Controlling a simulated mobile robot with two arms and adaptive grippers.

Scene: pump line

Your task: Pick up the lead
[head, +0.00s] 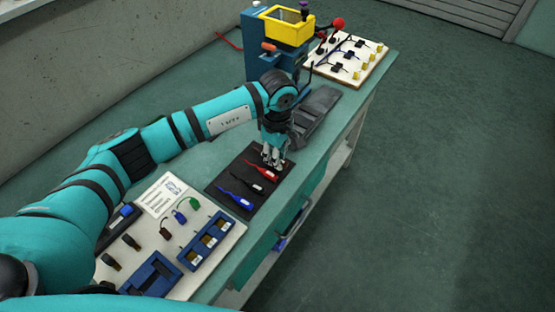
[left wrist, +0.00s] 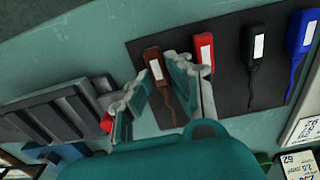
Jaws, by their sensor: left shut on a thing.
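Several test leads lie side by side on a black mat (head: 220,188). The brown lead (left wrist: 154,62) shows in the left wrist view between the fingers of my left gripper (left wrist: 160,75), which is shut on it. The lead still lies over the mat, and I cannot tell whether it is lifted. In the head view my left gripper (head: 271,160) points down at the mat's far end and hides the brown lead. Beside it lie the red lead (head: 260,170), the black lead (head: 247,182) and the blue lead (head: 235,199). My right gripper is not in view.
A grey stepped block (head: 317,106) stands just beyond the gripper, with a blue machine with a yellow top (head: 288,28) behind it. A white board with blue holders (head: 208,238) lies nearer. Another board (head: 350,58) with small parts is at the far end. The bench edge runs along the right.

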